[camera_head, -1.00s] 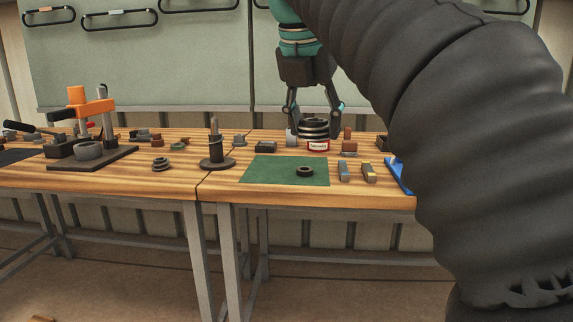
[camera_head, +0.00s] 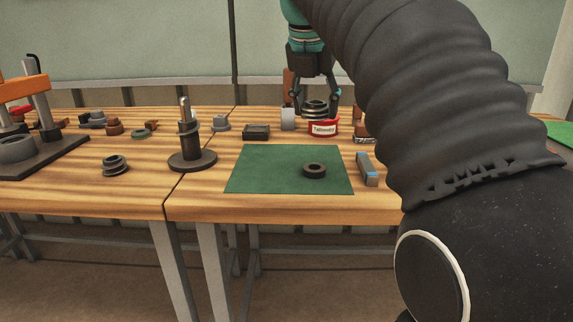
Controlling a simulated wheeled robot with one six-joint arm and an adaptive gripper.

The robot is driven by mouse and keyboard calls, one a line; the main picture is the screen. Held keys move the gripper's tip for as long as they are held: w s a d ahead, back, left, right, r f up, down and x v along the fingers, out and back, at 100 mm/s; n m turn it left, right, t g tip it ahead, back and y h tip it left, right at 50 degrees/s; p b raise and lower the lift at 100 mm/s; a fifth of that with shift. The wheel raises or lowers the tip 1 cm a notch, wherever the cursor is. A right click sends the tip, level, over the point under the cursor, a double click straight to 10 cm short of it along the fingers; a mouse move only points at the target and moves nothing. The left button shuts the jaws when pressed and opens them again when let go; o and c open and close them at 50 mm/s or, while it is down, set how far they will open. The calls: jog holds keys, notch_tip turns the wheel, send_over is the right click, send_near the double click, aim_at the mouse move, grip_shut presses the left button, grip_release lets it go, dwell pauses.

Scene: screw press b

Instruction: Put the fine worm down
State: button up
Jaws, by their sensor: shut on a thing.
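My gripper (camera_head: 315,106) is shut on a dark, ridged, ring-shaped piece, which I take to be the fine worm (camera_head: 315,110). It holds the worm at the back of the workbench, just above a red tin with a white label (camera_head: 323,129) in the picture. I cannot tell whether the worm touches the tin or is in front of or behind it. A similar dark ridged piece (camera_head: 115,166) sits on the bench at the left. A dark post on a round base (camera_head: 191,155) stands between that piece and the green mat (camera_head: 252,178).
A dark ring (camera_head: 314,170) lies on the mat. A grey block with a blue top (camera_head: 367,169) lies right of it. The orange-armed press (camera_head: 40,150) is at the left edge. Bare wood (camera_head: 75,193) shows along the left front. My arm hides the right side.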

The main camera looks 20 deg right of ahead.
send_over(274, 158)
jog(key=f, duration=0.7)
jog(key=shift+s+a+f+b, duration=0.3)
jog(key=shift+s+a, duration=0.1)
jog(key=shift+f+b, duration=0.55)
jog(key=shift+f, duration=1.45)
jog(key=shift+f, duration=0.1)
jog(key=o, duration=1.4)
jog(key=shift+o, duration=0.2)
jog(key=p+v, duration=0.2)
jog(key=v, duration=1)
jog(key=shift+p, duration=0.3)
